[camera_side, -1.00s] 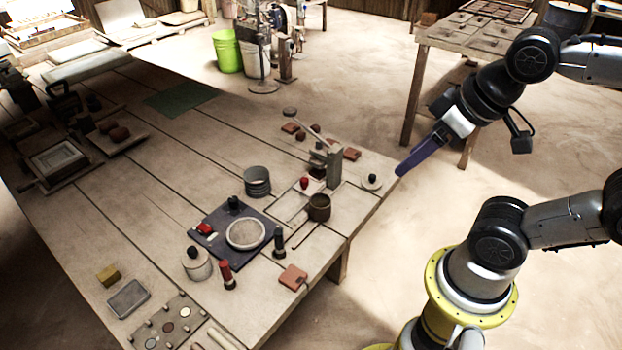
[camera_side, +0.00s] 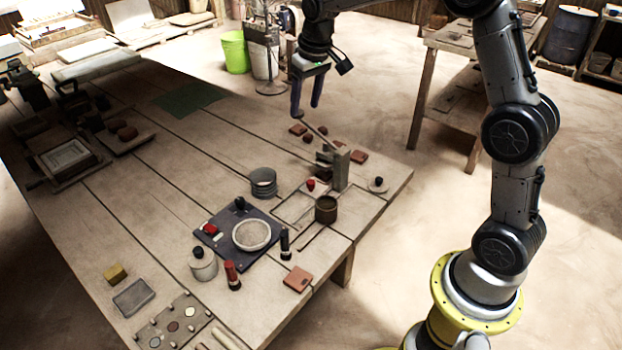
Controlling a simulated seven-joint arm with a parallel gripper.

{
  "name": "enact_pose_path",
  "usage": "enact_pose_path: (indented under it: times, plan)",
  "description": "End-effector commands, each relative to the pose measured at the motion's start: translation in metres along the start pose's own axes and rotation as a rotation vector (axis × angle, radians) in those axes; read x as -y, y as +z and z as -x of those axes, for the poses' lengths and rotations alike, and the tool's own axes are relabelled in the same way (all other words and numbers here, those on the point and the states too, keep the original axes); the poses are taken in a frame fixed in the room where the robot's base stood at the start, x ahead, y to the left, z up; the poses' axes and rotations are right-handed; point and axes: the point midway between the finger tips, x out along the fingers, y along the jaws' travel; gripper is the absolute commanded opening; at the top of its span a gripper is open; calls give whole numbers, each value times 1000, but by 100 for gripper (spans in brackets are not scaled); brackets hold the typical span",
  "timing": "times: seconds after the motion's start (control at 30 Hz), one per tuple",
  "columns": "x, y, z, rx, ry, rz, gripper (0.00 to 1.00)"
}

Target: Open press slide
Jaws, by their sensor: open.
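A small grey press (camera_side: 340,169) stands upright near the right edge of the wooden table. Its lever (camera_side: 314,131) slants up to the left, toward the back. A small red knob (camera_side: 310,185) sits low at the left of the press; I cannot tell whether it belongs to the slide. The slide itself is not clear at this size. My gripper (camera_side: 306,109) is open and empty, its two purple fingers pointing down. In the picture its fingertips are just above the upper end of the lever. I see no clear contact.
Reddish tiles and lumps (camera_side: 298,129) lie around the press. A brown cup (camera_side: 326,209) stands in front of it, and a grey ringed cylinder (camera_side: 263,182) to its left. A dark board (camera_side: 213,247) holds a round dish (camera_side: 251,234). The table around the green mat (camera_side: 190,99) is mostly clear.

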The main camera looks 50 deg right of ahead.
Motion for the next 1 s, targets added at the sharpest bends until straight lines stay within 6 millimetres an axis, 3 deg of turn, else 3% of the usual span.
enact_pose_path:
  times: [0.03,0.1,0.3,0.67,1.0]
  plan:
    - [-8,-7,-28,41,3,-15,61]
    - [-16,-12,-59,83,6,-31,61]
    - [-33,-3,-124,189,9,-63,61]
    - [-40,11,-164,227,10,-76,61]
    - [-39,26,-228,225,10,-76,61]
